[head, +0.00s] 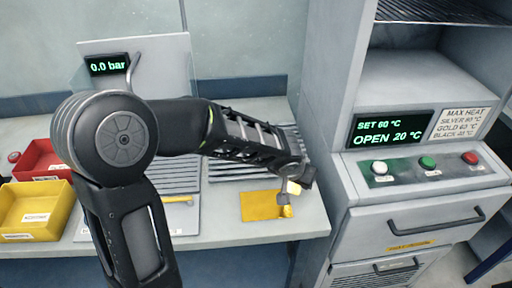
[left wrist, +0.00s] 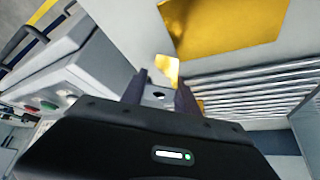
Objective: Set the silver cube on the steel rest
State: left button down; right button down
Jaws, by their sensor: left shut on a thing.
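My left gripper (head: 290,191) is over the right end of the bench, by the front right corner of a slatted steel rack (head: 245,171). It is shut on a small grey piece, which I take to be the silver cube (left wrist: 158,93); the fingers hide much of it. The same slats show at the right in the left wrist view (left wrist: 255,88). Just beyond the fingertips is a small gold piece (left wrist: 168,68), which in the head view (head: 287,211) stands at the right end of a flat yellow plate (head: 258,206). I cannot tell which surface is the steel rest. My right gripper is out of view.
A grey cabinet (head: 400,205) with buttons stands close on the right; its display (head: 391,130) reads OPEN 20 °C. Yellow (head: 32,212) and red (head: 38,160) bins are at the left. A gauge (head: 109,65) reads 0.0 bar.

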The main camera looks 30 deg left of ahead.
pick_arm(q)
jog(key=w+a+r+n, duration=0.1)
jog(key=a, duration=0.2)
jog(key=w+a+r+n+y, duration=0.1)
jog(key=a, duration=0.3)
jog(key=w+a+r+n+y+b, duration=0.1)
jog(key=a+r, duration=0.1)
jog(key=a, duration=0.2)
jog(key=shift+w+a+r+n, duration=0.1)
jog(key=shift+w+a+n, duration=0.2)
jog(key=shift+w, duration=0.1)
jog(key=a+r+n+g+y+b, duration=0.1)
jog(key=a+r+n, duration=0.2)
jog(key=a, duration=0.7)
jog(key=shift+s+a+r+n, duration=0.3)
jog(key=shift+a+r, duration=0.1)
jog(key=shift+r, duration=0.55)
jog(key=shift+w+f+p, duration=0.1)
jog(key=shift+f+p, duration=0.3)
jog(key=shift+f, duration=2.75)
jog(key=shift+f, duration=0.1)
notch_tip(320, 180, down, 3)
jog(key=shift+f, duration=0.3)
